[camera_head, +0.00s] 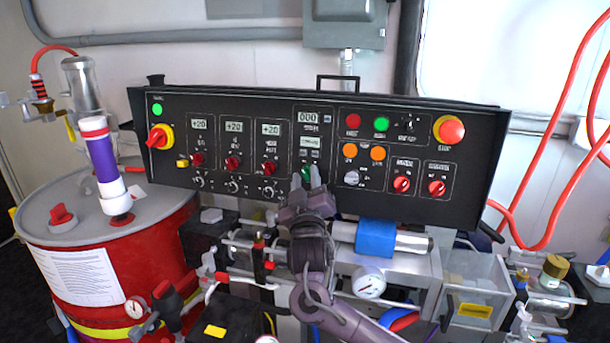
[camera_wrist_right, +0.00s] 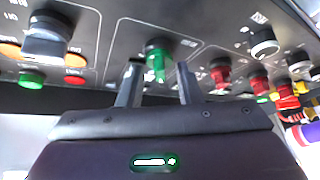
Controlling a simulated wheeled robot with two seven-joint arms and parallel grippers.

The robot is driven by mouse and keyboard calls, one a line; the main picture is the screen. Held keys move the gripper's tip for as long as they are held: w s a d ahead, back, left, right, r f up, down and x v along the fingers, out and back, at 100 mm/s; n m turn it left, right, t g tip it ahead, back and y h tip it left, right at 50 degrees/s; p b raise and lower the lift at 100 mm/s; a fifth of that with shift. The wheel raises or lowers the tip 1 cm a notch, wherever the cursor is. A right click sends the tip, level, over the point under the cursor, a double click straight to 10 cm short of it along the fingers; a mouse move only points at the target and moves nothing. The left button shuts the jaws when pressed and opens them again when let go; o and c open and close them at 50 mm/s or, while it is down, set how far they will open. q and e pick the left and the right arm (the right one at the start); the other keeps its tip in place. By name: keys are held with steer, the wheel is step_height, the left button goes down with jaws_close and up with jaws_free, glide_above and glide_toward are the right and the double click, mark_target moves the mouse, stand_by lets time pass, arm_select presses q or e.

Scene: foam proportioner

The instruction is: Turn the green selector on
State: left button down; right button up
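The green selector (camera_head: 306,171) sits low in the middle of the black control panel (camera_head: 240,107), under two small displays. It also shows in the right wrist view (camera_wrist_right: 158,58) as a green knob at the upper middle. My right gripper (camera_head: 308,181) is raised to the panel, just in front of the selector, and partly hides it in the head view. In the right wrist view its two fingers (camera_wrist_right: 159,82) are apart, with the selector between and beyond their tips. I cannot tell whether they touch it. My left gripper is not in view.
Red selectors (camera_head: 232,163) stand left of the green one, and a grey selector (camera_head: 351,177) with orange and red buttons stands right. A red emergency button (camera_head: 449,130) is at the panel's right. Pipes, a gauge (camera_head: 369,282) and a red drum (camera_head: 150,245) crowd the space below.

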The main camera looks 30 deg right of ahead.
steer(key=shift+w+d+r, duration=0.1)
steer(key=shift+w+d, duration=0.05)
steer(key=shift+w, duration=0.1)
